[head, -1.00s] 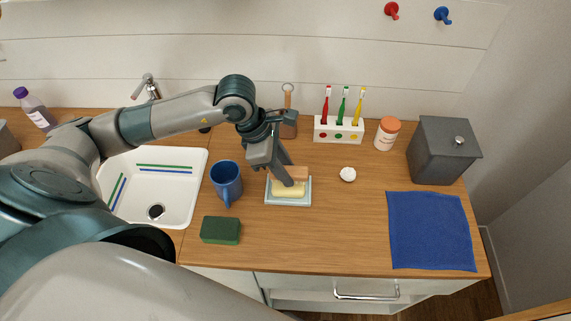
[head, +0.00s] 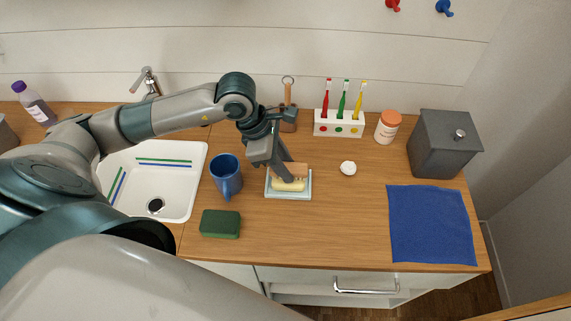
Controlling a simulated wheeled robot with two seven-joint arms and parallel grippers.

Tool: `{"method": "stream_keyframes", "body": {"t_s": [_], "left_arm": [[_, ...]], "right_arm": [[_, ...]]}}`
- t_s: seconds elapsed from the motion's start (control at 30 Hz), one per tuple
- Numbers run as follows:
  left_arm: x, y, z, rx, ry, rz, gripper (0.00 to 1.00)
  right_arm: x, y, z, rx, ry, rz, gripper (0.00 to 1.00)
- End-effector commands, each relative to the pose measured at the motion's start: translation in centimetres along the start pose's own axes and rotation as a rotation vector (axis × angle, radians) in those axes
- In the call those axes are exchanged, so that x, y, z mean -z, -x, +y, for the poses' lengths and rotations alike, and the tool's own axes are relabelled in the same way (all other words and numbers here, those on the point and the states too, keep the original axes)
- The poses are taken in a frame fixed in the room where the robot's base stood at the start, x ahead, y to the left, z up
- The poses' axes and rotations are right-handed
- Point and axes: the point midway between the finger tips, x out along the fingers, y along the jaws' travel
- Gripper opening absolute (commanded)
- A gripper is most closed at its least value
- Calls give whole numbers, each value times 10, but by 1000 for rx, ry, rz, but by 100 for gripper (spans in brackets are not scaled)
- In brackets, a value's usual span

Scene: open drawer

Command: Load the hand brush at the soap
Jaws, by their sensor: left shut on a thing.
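My left gripper (head: 284,174) reaches down over the soap dish and is shut on the hand brush (head: 298,169), a light wooden block. The cream soap (head: 289,186) lies in the pale blue dish (head: 290,197) directly under and in front of the brush. The brush is at the soap's back edge in the picture; its underside is hidden, so I cannot tell whether it touches the soap. The fingers cover part of the brush. My right gripper is not in view.
A blue mug (head: 226,175) stands just left of the dish, with a green sponge (head: 221,224) in front of it. A white round item (head: 348,168) lies to the right. A toothbrush holder (head: 339,124) stands behind. Counter between dish and blue cloth (head: 431,225) is clear.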

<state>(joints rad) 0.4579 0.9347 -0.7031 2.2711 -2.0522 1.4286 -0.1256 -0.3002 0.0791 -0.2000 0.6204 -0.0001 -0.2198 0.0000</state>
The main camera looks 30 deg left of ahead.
Motion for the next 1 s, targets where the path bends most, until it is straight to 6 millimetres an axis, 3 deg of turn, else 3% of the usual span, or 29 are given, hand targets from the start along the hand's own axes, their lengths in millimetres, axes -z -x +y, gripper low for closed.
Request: {"method": "stream_keyframes", "body": {"t_s": [1.0], "left_arm": [[3,-8,0,-1,0,0,10]], "right_arm": [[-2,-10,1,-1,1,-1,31]]}}
